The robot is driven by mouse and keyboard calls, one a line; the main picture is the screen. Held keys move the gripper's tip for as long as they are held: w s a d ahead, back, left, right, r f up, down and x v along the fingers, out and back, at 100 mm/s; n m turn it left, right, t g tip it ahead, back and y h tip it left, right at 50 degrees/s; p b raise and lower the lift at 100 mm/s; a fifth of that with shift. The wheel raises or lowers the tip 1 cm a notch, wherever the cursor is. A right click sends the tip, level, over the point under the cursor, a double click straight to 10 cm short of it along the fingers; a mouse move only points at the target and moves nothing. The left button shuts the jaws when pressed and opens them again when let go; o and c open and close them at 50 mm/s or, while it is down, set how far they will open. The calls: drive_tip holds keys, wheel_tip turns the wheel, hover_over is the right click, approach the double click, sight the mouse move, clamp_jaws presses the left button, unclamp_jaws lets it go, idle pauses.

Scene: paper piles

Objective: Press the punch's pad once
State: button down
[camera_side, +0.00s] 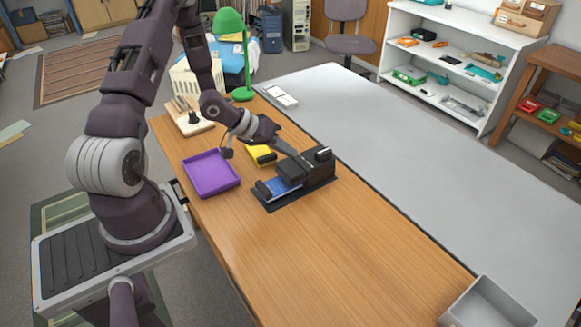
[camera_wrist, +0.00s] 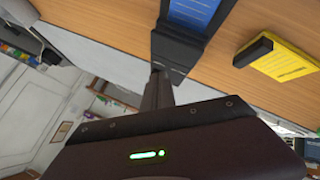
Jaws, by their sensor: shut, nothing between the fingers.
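The punch (camera_side: 312,172) is a dark block device on a black base on the wooden table. A blue paper pile (camera_side: 277,188) lies at its near-left end; blue also shows in the wrist view (camera_wrist: 195,12). My gripper (camera_side: 303,160) is shut and empty, its dark fingers reaching over the punch's top from the upper left. In the wrist view my fingers (camera_wrist: 159,75) overlap a dark part of the punch (camera_wrist: 180,48). I cannot tell whether they touch it. The pad is not clearly distinguishable.
A yellow block (camera_side: 262,154) lies just left of the punch, also in the wrist view (camera_wrist: 283,58). A purple tray (camera_side: 210,176) stands further left. A green lamp (camera_side: 243,75) and a wooden stand (camera_side: 188,118) are behind.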

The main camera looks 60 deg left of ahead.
sight(295, 166)
drive_tip(key=shift+f, duration=1.1)
drive_tip(key=shift+f, duration=0.1)
idle(1.1)
drive_tip(key=shift+f, duration=0.3)
drive_tip(key=shift+f, duration=0.65)
idle(0.7)
drive_tip(key=shift+r, duration=1.05)
drive_tip(key=shift+r, duration=2.5)
